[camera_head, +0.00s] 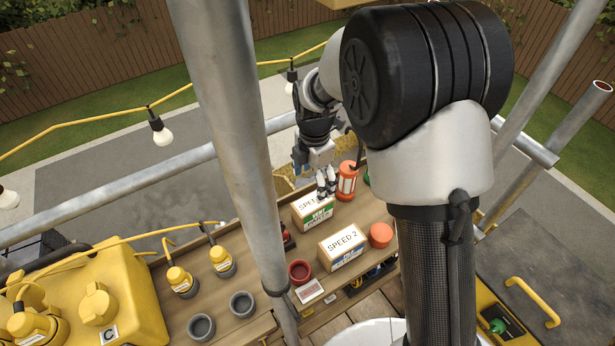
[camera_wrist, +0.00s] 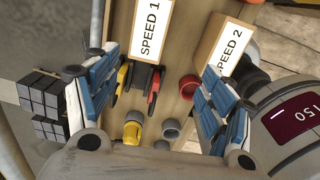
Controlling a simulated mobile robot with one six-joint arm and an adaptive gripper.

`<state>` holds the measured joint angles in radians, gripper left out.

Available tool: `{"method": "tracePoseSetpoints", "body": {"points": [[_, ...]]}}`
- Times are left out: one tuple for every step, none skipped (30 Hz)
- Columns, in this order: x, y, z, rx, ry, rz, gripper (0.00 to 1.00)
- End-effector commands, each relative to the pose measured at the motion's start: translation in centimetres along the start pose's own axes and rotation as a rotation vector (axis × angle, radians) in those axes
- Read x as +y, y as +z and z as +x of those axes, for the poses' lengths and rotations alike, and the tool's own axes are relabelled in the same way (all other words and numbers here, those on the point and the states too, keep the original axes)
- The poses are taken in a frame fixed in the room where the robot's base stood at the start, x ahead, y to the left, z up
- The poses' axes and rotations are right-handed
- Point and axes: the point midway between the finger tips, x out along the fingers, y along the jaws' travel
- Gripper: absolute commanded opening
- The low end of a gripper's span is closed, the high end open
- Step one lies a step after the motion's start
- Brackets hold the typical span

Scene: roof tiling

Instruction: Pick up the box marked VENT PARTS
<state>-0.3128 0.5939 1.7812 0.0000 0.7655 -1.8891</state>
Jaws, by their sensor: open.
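A cardboard box (camera_head: 300,221) with a white SPEED 1 top sits on the wooden shelf, with a green front label partly covered by my gripper; I cannot read it fully. It also shows in the wrist view (camera_wrist: 147,32), at the top between my fingers. A second box (camera_head: 343,247), marked SPEED 2 with a blue front label, stands to its right and nearer; it also shows in the wrist view (camera_wrist: 231,43). My gripper (camera_head: 326,184) is open and empty, over the SPEED 1 box; in the wrist view its fingers (camera_wrist: 160,75) are spread wide. Contact cannot be told.
An orange-red lantern-like canister (camera_head: 347,181) stands close behind the SPEED 1 box. An orange round lid (camera_head: 381,235) is beside SPEED 2. A red cup (camera_head: 300,272), grey cups (camera_head: 242,304) and yellow-topped fittings (camera_head: 180,281) lie nearer. A scaffold pole (camera_head: 237,130) rises left of my arm.

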Motion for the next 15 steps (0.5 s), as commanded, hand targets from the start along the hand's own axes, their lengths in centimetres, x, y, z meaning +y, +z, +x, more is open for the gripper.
{"method": "tracePoseSetpoints", "body": {"points": [[-0.1,-0.1,0.9,0.002,-0.005,0.000,0.75],[-0.1,0.0,1.5,0.001,-0.004,0.000,0.75],[-0.1,0.0,2.3,0.002,-0.005,0.000,0.75],[-0.1,0.0,3.0,0.002,-0.006,0.001,0.75],[-0.1,0.0,3.7,0.002,-0.005,0.001,0.75],[-0.1,0.0,4.6,0.002,-0.005,0.001,0.75],[-0.1,0.0,5.3,0.002,-0.005,0.001,0.75],[-0.1,0.0,6.0,0.002,-0.005,0.001,0.75],[-0.1,0.0,6.8,0.002,-0.005,0.001,0.75],[-0.1,0.0,7.5,0.002,-0.005,0.002,0.75],[-0.1,0.0,8.1,0.001,-0.005,0.002,0.75],[-0.1,0.0,8.9,0.001,-0.004,0.002,0.75],[-0.1,0.0,9.4,0.001,-0.004,0.002,0.75],[-0.1,0.0,9.9,0.001,-0.004,0.002,0.75],[-0.1,0.0,10.4,0.001,-0.003,0.002,0.75]]}}
